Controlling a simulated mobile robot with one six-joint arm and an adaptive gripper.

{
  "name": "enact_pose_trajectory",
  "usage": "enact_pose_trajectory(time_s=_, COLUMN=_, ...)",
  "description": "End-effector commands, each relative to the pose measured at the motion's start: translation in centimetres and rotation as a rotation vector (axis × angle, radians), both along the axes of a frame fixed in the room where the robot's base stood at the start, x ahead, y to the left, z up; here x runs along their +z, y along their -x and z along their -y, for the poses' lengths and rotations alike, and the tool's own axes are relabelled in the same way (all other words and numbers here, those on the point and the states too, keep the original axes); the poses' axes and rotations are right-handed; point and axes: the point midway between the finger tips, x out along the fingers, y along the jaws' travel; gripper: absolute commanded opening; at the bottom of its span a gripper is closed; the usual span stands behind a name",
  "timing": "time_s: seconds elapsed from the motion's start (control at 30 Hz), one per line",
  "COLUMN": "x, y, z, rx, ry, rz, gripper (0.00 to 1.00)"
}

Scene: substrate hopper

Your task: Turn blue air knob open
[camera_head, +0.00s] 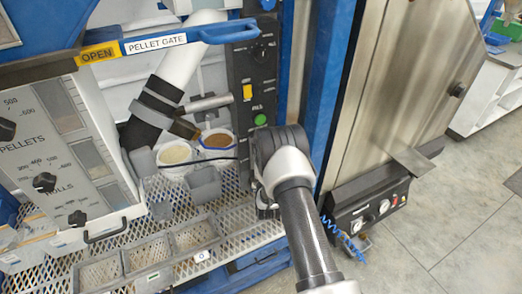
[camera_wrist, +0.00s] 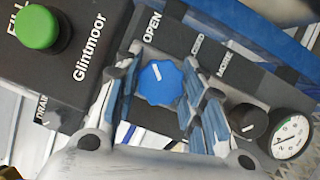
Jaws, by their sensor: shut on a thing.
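The blue air knob (camera_wrist: 160,83) is a lobed round knob with a short white pointer mark, in the middle of the wrist view. An OPEN label (camera_wrist: 152,25) is printed on the dark panel above it. My gripper (camera_wrist: 168,88) has one finger on each side of the knob and is shut on it, though the exact contact points are hard to see. The pointer mark stands near upright in this view, slightly tilted. In the head view my gripper (camera_head: 266,205) is low beside the dark control column, and my arm hides the knob there.
A green button (camera_wrist: 38,28) sits left of the knob; a black knob (camera_wrist: 248,121) and a round gauge (camera_wrist: 290,137) sit to the right. In the head view, buckets (camera_head: 217,142) and grey bins (camera_head: 195,232) stand left of my arm, and a steel cabinet (camera_head: 400,80) stands right.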

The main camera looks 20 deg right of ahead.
Motion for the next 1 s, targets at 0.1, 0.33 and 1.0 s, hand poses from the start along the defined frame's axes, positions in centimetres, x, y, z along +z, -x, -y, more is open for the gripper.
enact_pose_trajectory(time_s=0.1, x=0.1, y=-0.1, z=0.0, rx=0.001, ry=0.002, rz=0.001, gripper=0.13)
enact_pose_trajectory(time_s=0.33, x=0.1, y=0.0, z=0.0, rx=0.000, ry=0.000, rz=0.001, gripper=0.49)
enact_pose_trajectory(time_s=1.0, x=-0.3, y=2.3, z=-0.9, rx=0.000, ry=-0.001, rz=-0.004, gripper=0.58)
